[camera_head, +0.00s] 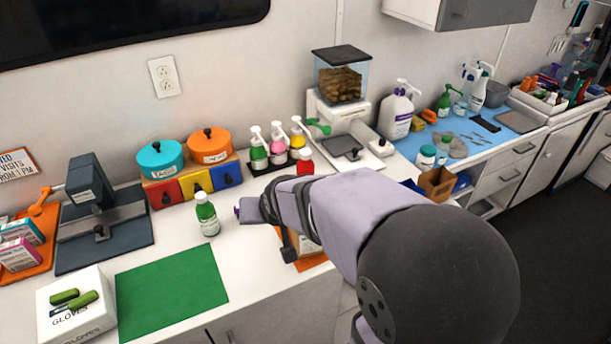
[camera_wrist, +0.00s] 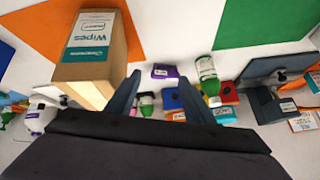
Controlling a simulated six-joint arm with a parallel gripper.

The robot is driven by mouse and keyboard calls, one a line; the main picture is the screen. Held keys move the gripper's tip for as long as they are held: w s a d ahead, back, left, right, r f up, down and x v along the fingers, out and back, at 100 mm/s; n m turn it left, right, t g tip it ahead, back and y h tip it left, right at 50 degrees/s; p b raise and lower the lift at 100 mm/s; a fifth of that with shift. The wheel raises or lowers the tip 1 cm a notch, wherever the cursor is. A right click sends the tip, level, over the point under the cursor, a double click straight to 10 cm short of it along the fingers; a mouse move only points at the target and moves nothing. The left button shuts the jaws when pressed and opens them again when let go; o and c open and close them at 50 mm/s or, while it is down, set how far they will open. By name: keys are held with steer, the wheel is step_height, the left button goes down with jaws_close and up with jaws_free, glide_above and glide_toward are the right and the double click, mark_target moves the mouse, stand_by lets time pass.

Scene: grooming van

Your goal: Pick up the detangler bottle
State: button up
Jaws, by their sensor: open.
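I cannot read the word detangler on any label. A green bottle with a white cap and white label (camera_head: 207,215) stands upright on the white counter; it also shows in the wrist view (camera_wrist: 207,72), right of the fingers. A small purple item with a white label (camera_wrist: 164,71) shows between and beyond my fingertips; in the head view only a purple bit (camera_head: 237,211) shows beside my gripper. Several pump bottles (camera_head: 278,153) stand in a black rack behind. My gripper (camera_wrist: 160,80) is open with nothing between its fingers, above the counter; my arm partly hides it in the head view.
A wipes box (camera_wrist: 95,45) stands on an orange mat (camera_wrist: 140,15), close to my left finger in the wrist view. A green mat (camera_head: 172,290) lies at the front. Coloured drawers (camera_head: 197,182) carry two round tins. A grey-blue stand (camera_head: 102,225) is at left.

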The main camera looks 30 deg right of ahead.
steer(key=w+d+r+m+t, duration=0.1)
steer(key=w+d+r+t, duration=0.1)
steer(key=w+r, duration=0.25)
steer(key=n+t+h+p, duration=0.2)
steer(key=t+p, duration=0.1)
steer(key=p, duration=0.2)
glide_toward(307, 156)
steer(key=a+r+x, duration=0.1)
steer(key=x, duration=0.3)
steer(key=shift+w+d+f+n+t+y, duration=0.15)
steer(key=shift+d+f+n+t, duration=0.15)
steer(key=shift+d, duration=0.3)
steer(key=shift+w+d+f+n+t+y, duration=0.1)
steer(key=shift+d+f+n+t+y, duration=0.15)
steer(key=shift+d, duration=0.3)
steer(key=shift+p+x, duration=0.45)
steer(key=shift+x, duration=0.65)
steer(key=shift+w+a+f+p, duration=0.1)
steer(key=shift+w+f+p, duration=0.4)
steer(key=shift+w, duration=0.25)
steer(key=shift+w+a+f+p, duration=0.1)
steer(key=shift+w+f+p, duration=0.3)
steer(key=shift+w+p, duration=0.25)
steer(key=shift+x, duration=0.95)
jaws_close()
